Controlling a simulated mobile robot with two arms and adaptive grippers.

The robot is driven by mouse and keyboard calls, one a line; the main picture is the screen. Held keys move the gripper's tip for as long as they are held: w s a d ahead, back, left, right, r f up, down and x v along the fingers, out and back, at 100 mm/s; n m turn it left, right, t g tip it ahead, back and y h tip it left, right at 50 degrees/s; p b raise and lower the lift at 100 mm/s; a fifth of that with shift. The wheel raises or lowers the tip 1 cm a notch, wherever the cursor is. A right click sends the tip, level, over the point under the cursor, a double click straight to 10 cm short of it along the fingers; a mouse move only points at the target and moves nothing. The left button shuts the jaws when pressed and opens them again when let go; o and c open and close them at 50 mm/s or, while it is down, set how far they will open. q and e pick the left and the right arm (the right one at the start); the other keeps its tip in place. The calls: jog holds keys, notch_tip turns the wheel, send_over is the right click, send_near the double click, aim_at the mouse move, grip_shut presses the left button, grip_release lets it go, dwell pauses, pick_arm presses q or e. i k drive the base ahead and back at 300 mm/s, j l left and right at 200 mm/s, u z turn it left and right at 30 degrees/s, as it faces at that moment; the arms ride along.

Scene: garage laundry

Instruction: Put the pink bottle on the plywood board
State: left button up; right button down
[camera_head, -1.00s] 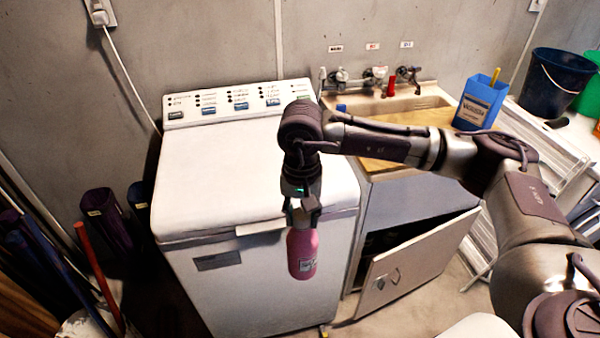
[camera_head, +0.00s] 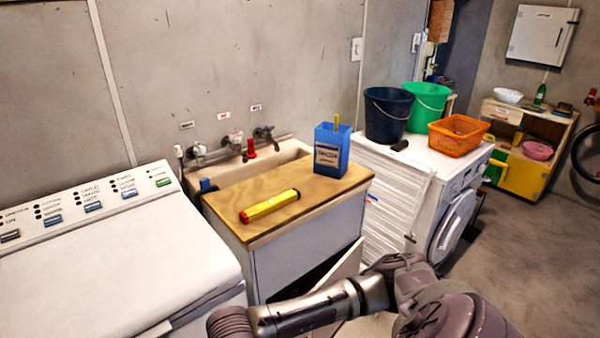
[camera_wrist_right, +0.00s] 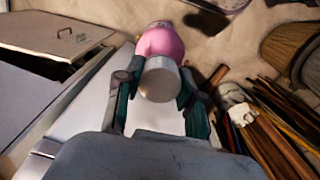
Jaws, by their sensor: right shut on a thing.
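The pink bottle (camera_wrist_right: 160,44) shows in the right wrist view. Its pale grey cap faces the camera, between the fingers of my right gripper (camera_wrist_right: 160,78), which is shut on it. In the head view my right arm shows at the bottom, but the gripper and bottle are out of the picture. My left gripper is not in view.
A white top-loading washer (camera_head: 110,270) stands left of the board. Taps (camera_head: 233,142) and the open basin (camera_head: 275,158) are behind it. A drying rack (camera_head: 397,195) and a front-loader with buckets (camera_head: 387,115) stand to the right. The cabinet door (camera_head: 348,262) is ajar.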

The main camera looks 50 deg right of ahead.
aim_at(286, 179)
jog(key=l, duration=0.55)
jog(key=i+l+z, duration=0.1)
jog(key=l, duration=0.4)
jog(key=i+l+z, duration=0.1)
jog(key=l, duration=0.45)
jog(key=i+l, duration=0.1)
jog(key=l, duration=0.4)
